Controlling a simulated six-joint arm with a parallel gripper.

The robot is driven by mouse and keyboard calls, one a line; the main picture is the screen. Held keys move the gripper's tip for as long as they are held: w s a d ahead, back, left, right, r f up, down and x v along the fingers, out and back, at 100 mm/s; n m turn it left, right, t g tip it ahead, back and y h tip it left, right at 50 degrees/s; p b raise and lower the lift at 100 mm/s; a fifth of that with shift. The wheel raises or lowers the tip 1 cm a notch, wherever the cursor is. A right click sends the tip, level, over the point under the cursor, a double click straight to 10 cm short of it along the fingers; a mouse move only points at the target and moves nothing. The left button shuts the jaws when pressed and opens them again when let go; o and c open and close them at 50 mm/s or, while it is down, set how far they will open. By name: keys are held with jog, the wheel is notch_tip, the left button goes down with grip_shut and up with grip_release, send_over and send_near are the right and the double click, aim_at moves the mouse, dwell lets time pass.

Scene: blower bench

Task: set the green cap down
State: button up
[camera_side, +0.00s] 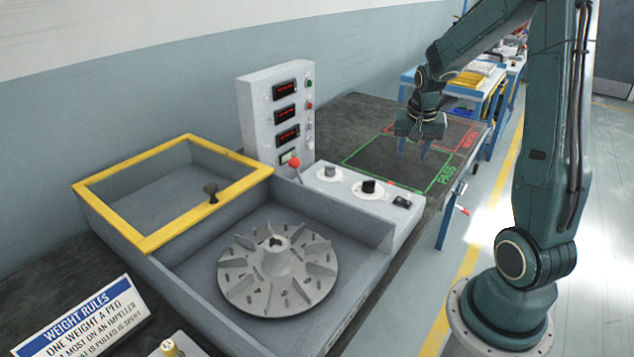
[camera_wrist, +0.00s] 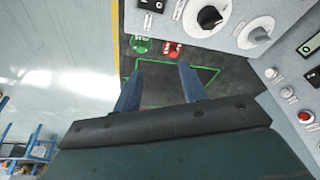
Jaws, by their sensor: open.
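My gripper (camera_side: 412,153) is open above the green-outlined PASS square (camera_side: 428,194) on the dark bench. Its two blue fingers stand apart in the wrist view (camera_wrist: 160,68), with nothing seen between them. A small green piece (camera_wrist: 142,45) with pale marks lies on the dark bench close to the control panel, beyond the fingertips. It may be the green cap, but it is too small to tell. A similar red piece (camera_wrist: 172,48) lies beside it. I cannot make out the green piece in the side view.
The control panel (camera_side: 330,176) with knobs borders the bench, and a tall display box (camera_side: 258,115) stands behind it. A red-outlined square (camera_side: 455,136) lies beyond the PASS square. A grey impeller (camera_side: 300,285) sits in the blower housing beside a yellow-rimmed open lid (camera_side: 160,236).

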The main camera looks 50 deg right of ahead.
jog(key=a+r+n+t, duration=0.1)
jog(key=a+r+n, duration=0.2)
jog(key=a+r, duration=0.4)
jog(key=s+a+r+n+t+y, duration=0.1)
jog(key=s+a+r+n, duration=0.1)
jog(key=a, duration=0.5)
jog(key=s+a+r+n+t+y, duration=0.1)
jog(key=s+a+r+n, duration=0.1)
jog(key=s+a+n, duration=0.2)
jog(key=s+a+r+n+y, duration=0.1)
jog(key=s+a+n, duration=0.2)
jog(key=a, duration=0.6)
jog(key=shift+s+a+r+n+t, duration=0.3)
jog(key=shift+s+r+t, duration=0.1)
jog(key=shift+s, duration=0.75)
